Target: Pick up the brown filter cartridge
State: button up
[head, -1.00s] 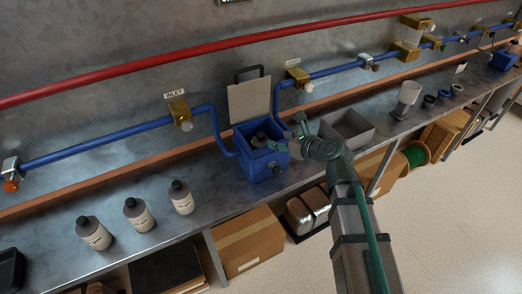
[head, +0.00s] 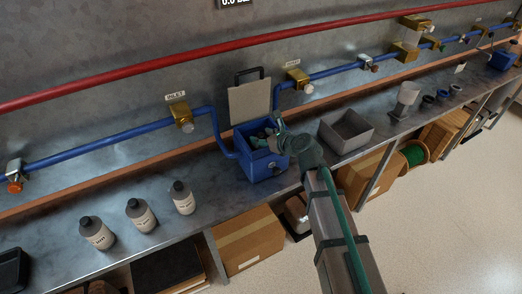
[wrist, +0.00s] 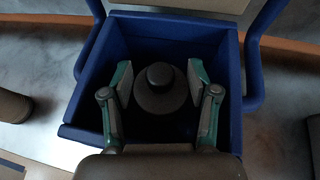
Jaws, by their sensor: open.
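A dark, brownish-grey round cartridge (wrist: 160,101) with a black knob on top stands inside the blue open box (head: 256,169); its exact colour is hard to tell in the shade. The box also shows in the wrist view (wrist: 88,88). My gripper (wrist: 160,74) is open over the box, with one finger on each side of the cartridge's top and visible gaps between. In the head view my gripper (head: 265,137) reaches into the box mouth and hides the cartridge.
The box's grey lid (head: 250,103) stands open behind it. Blue pipes (head: 100,142) run along the wall to both sides. A grey open bin (head: 346,130) is to the right. Several capped bottles (head: 140,215) stand on the bench to the left.

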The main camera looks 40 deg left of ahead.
grip_shut()
jog(key=shift+r, duration=0.15)
dwell(0.4)
